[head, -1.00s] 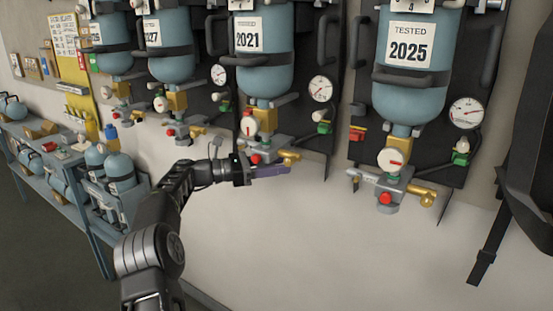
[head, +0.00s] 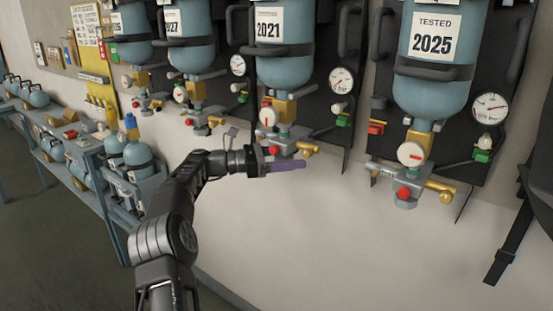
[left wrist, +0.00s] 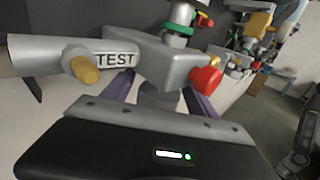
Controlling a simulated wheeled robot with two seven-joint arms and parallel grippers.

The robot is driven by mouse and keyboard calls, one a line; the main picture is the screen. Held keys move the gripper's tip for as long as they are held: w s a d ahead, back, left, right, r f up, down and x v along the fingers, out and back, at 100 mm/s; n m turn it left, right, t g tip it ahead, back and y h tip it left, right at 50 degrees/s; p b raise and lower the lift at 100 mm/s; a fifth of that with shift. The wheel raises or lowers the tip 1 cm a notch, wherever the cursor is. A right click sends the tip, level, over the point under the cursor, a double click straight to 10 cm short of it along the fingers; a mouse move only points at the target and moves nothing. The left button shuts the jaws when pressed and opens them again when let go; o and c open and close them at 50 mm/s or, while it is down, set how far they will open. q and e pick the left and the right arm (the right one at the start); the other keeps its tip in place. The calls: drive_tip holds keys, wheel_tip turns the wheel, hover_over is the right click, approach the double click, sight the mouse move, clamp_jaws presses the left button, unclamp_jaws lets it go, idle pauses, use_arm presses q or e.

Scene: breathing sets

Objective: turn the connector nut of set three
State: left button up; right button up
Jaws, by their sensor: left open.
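Set three is the blue cylinder labelled 2021 (head: 269,30), third of the row by its place beside set four. Its grey valve block (head: 292,137) has a red knob (head: 274,151) and a brass outlet (head: 306,149). My left gripper (head: 288,164) is at the underside of this block, its purple fingers open. In the left wrist view, a grey block with a TEST label (left wrist: 115,59) and a red knob (left wrist: 206,76) fills the top. The grey connector nut (left wrist: 159,96) lies between the spread purple fingers, partly hidden by my gripper body. Contact cannot be told.
Set four, labelled 2025 (head: 432,45), hangs to the right, with its own valve block (head: 415,180). Other sets hang to the left. A blue shelf (head: 107,205) with cylinders stands at the lower left. The wall below the sets is bare.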

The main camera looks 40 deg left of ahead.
use_arm(q)
drive_tip(key=v, duration=0.4)
drive_tip(key=shift+s+a, duration=0.1)
drive_tip(key=shift+a, duration=0.1)
drive_tip(key=shift+v, duration=1.25)
